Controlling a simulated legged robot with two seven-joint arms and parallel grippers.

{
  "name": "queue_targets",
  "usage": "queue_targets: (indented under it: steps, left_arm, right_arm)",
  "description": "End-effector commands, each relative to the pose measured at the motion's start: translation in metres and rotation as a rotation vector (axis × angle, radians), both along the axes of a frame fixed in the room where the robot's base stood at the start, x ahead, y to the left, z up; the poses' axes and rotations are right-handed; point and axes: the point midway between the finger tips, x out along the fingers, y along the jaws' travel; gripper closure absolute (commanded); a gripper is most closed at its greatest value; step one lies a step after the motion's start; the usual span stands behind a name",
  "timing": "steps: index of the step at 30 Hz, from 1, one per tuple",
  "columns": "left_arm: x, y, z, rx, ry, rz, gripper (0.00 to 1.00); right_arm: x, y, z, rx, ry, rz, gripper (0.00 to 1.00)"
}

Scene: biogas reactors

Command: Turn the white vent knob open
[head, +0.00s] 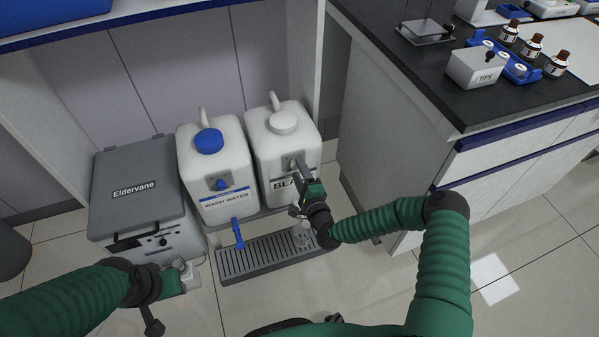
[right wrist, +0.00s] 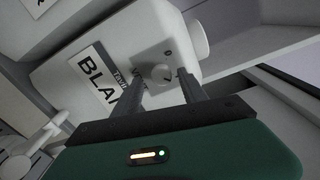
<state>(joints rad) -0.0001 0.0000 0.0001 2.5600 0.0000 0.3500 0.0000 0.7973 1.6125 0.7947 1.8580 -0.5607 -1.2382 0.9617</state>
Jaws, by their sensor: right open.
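The white carboy (head: 284,130) with a white cap and a label starting "BLA" stands at the back; it also fills the right wrist view (right wrist: 108,45). On its front is a grey plate carrying the round white vent knob (right wrist: 161,73). My right gripper (right wrist: 160,82) is open, its fingers on either side of the knob in the picture; I cannot tell whether they touch it. In the head view my right gripper (head: 298,172) is at the carboy's front and hides the knob. My left gripper (head: 188,272) is low at the left, near the grey box; its jaws are unclear.
A wash water carboy (head: 222,180) with a blue cap and blue tap stands left of the white-capped one. A grey "Eldervane" box (head: 140,195) is further left. A drip tray (head: 262,259) lies below the carboys. A dark-topped bench (head: 440,85) is at the right.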

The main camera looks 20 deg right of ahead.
Motion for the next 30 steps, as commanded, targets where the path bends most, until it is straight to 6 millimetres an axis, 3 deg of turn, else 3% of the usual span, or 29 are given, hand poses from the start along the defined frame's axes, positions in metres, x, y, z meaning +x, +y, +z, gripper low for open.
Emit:
queue_targets:
  steps: [5,8,21,25,30]
  left_arm:
    - [0.000,0.000,0.002,0.000,0.000,0.000,0.64]
    - [0.000,0.000,0.010,0.000,0.000,0.000,0.64]
    - [0.000,0.000,0.049,0.000,0.000,0.000,0.64]
    - [0.000,0.000,0.054,0.000,0.000,0.000,0.64]
    - [0.000,0.000,0.054,0.000,0.000,0.000,0.64]
  right_arm:
    - [-0.003,0.001,0.002,0.000,-0.001,0.002,0.50]
    - [-0.016,0.000,0.005,0.001,0.000,0.001,0.50]
    - [-0.137,-0.005,0.009,0.004,0.003,-0.001,0.50]
    - [-0.159,-0.006,0.008,0.002,0.002,-0.001,0.50]
    - [-0.169,-0.006,0.007,0.002,0.001,-0.001,0.50]
